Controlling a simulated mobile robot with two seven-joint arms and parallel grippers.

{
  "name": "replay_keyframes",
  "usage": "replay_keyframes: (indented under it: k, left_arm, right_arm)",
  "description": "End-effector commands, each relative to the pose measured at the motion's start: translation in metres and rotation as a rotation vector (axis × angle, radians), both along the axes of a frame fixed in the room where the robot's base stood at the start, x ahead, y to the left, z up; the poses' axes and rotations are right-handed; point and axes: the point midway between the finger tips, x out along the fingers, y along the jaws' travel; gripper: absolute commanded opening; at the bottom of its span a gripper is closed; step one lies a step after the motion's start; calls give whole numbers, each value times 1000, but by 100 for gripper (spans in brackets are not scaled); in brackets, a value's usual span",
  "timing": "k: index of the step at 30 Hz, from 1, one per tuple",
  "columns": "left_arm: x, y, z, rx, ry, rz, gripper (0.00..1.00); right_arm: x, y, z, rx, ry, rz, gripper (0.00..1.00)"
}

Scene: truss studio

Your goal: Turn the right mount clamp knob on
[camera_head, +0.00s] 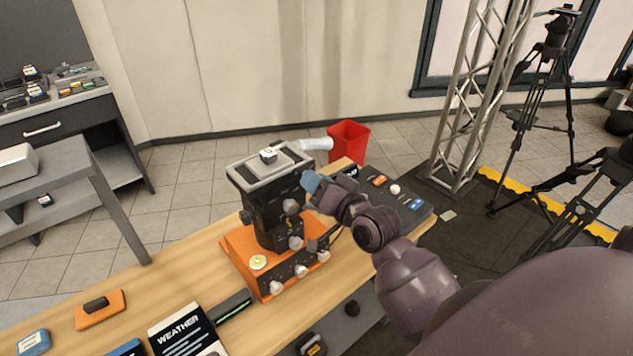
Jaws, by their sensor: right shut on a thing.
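A black device (265,205) with a grey tray-like top stands on an orange base (238,252) on the wooden table. White knobs show on its front, and a dark knob (246,216) sticks out at its left side. My right gripper (313,184), with bluish fingertips, is at the upper right side of the device. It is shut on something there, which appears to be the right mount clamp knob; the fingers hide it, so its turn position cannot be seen. My left gripper is not in view.
A dark panel (418,208) with coloured blocks lies right of my gripper. A red bin (348,141) stands behind the table. A WEATHER card (187,332) and an orange block (100,311) lie at the front left. The table left of the device is partly clear.

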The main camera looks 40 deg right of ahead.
Motion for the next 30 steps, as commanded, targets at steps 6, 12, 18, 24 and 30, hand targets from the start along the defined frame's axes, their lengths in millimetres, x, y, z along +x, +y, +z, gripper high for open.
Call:
replay_keyframes:
  k: [6,12,18,24,30]
  left_arm:
    - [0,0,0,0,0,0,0]
    - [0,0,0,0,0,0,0]
    - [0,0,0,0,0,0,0]
    - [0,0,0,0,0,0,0]
    - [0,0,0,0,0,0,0]
  right_arm:
    - [0,0,0,205,17,-1,5]
    - [0,0,0,368,30,-1,5]
    - [0,0,0,489,38,-1,5]
    - [0,0,0,563,46,0,5]
    - [0,0,0,594,48,1,5]
